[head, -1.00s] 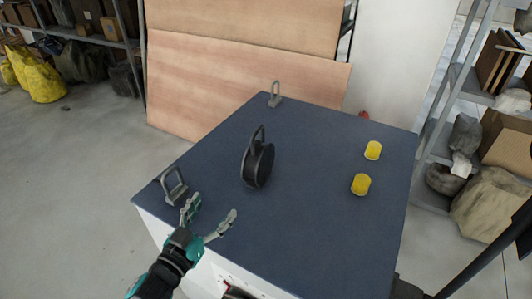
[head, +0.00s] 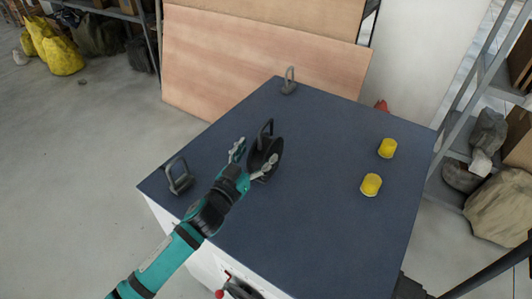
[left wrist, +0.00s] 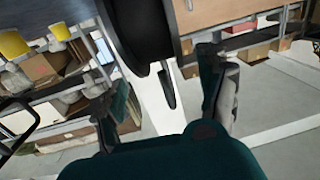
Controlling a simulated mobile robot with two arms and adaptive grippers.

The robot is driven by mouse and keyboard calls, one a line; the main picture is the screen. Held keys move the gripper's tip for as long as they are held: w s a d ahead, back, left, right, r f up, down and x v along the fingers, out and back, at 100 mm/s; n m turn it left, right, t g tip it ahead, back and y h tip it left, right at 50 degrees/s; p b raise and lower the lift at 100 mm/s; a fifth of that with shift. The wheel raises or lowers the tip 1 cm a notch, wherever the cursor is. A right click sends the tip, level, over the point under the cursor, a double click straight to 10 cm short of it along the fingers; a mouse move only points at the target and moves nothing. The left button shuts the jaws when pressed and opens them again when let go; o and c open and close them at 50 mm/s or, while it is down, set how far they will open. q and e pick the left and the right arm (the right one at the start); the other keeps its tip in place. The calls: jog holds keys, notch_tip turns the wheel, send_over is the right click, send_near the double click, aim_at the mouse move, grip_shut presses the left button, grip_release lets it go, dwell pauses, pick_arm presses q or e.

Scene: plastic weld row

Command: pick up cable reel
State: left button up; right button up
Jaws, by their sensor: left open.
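The black cable reel (head: 265,152) stands upright on the dark blue tabletop (head: 320,220), with its looped handle on top. My left gripper (head: 252,160) is open at the near left side of the reel, one finger to the left of it and the other in front of its lower part. I cannot tell whether a finger touches it. In the left wrist view the reel (left wrist: 140,30) shows large and dark at the top, between and beyond the spread fingers (left wrist: 165,85). My right gripper is not in view.
Two yellow cylinders (head: 387,148) (head: 371,184) stand on the right. The table's front middle is clear.

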pick_arm(q)
jog(key=shift+p+x, duration=0.65)
jog(key=shift+x, duration=2.3)
jog(key=shift+a, duration=0.15)
grip_shut()
jog(key=shift+r, duration=0.2)
